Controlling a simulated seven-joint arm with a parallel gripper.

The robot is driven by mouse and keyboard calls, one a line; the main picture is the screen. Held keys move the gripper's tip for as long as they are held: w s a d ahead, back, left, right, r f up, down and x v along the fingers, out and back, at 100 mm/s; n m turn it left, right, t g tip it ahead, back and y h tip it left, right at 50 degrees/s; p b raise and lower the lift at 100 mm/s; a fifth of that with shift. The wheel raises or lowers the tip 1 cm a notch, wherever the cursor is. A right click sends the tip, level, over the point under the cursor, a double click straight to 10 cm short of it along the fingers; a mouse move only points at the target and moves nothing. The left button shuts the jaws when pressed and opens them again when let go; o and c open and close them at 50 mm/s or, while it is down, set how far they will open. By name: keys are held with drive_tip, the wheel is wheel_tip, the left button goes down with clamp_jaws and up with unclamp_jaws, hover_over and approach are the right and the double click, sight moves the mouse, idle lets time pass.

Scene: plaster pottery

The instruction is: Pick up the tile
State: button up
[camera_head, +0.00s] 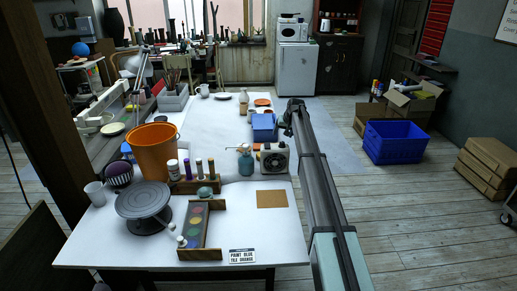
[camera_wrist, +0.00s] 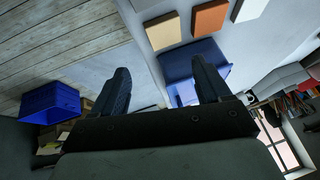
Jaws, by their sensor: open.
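In the wrist view, three square tiles lie in a row on the white table: a cream tile (camera_wrist: 163,31), an orange tile (camera_wrist: 209,17) and a pale grey tile (camera_wrist: 250,9) cut off by the top edge. The orange tile also shows in the head view (camera_head: 262,102), at the table's far part. A blue box (camera_wrist: 182,65) lies between the tiles and my gripper (camera_wrist: 160,64). My gripper is open, with nothing between its fingers, and apart from the tiles. In the head view my gripper (camera_head: 289,116) is at the arm's far end, beside the blue box (camera_head: 264,121).
A small sign (camera_head: 242,256) reads "PAINT BLUE TILE ORANGE". A paint palette (camera_head: 195,225), a grey turntable (camera_head: 143,200), an orange bucket (camera_head: 153,150) and a cream fan-like box (camera_head: 275,158) stand on the near table. A blue crate (camera_head: 396,142) stands on the floor at right.

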drive_tip(key=a+r+g+h, duration=0.1)
drive_tip(key=a+r+h, duration=0.15)
drive_tip(key=a, duration=0.95)
drive_tip(key=shift+y, duration=0.25)
drive_tip(key=x, duration=0.8)
drive_tip(key=shift+d, duration=0.15)
drive_tip(key=shift+x, duration=2.75)
drive_tip(key=c, duration=0.9)
